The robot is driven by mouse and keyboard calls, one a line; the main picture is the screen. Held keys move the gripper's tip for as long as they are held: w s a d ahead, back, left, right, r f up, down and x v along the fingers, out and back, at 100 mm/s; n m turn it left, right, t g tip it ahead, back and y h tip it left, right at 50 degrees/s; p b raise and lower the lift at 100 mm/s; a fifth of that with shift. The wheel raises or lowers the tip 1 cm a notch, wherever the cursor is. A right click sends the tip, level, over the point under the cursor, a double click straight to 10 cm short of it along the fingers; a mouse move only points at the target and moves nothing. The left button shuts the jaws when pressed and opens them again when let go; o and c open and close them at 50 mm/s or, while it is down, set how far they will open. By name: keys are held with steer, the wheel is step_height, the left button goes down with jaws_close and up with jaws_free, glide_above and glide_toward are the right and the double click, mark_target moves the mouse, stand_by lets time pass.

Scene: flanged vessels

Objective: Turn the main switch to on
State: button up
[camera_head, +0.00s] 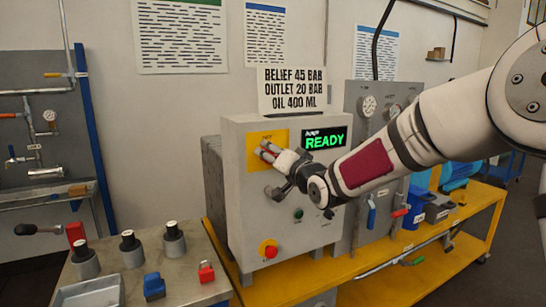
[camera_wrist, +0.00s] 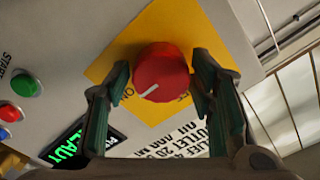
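The main switch is a round red knob (camera_wrist: 161,72) on a yellow plate (camera_wrist: 120,62), seen close up in the wrist view. A white pointer line on it slants to the lower left, towards the side with the label that seems to read ON; the other label is partly covered by a finger. My gripper (camera_wrist: 160,82) has one green-padded finger on each side of the knob, with a narrow gap visible on both sides. In the head view my gripper (camera_head: 268,153) is at the yellow plate (camera_head: 262,138) and mostly hides the knob.
The grey cabinet (camera_head: 237,215) has a green READY display (camera_head: 325,138), a green button (camera_head: 298,213) and a red emergency button (camera_head: 268,249) below my gripper. A paper sign (camera_head: 292,90) stands on top. A valve panel is to the right, a bench with weights to the left.

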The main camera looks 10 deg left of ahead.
steer(key=shift+o, duration=0.3)
steer(key=v, duration=1.2)
steer(key=shift+d, duration=0.1)
steer(key=s+d+g+h+p, duration=0.3)
steer(key=s+d+g+h, duration=0.2)
steer(key=s+d+h, duration=0.85)
steer(key=s+d+f+g+y+p, duration=0.1)
steer(key=s+d+f+g, duration=0.1)
steer(key=s, duration=1.1)
steer(key=s+d+f+n+g+y+p, duration=0.1)
steer(key=s+d, duration=0.4)
steer(key=s, duration=0.7)
steer(key=f+g+y, duration=0.1)
steer(key=g, duration=0.1)
steer(key=shift+s+d+g, duration=0.35)
steer(key=shift+s+g, duration=0.05)
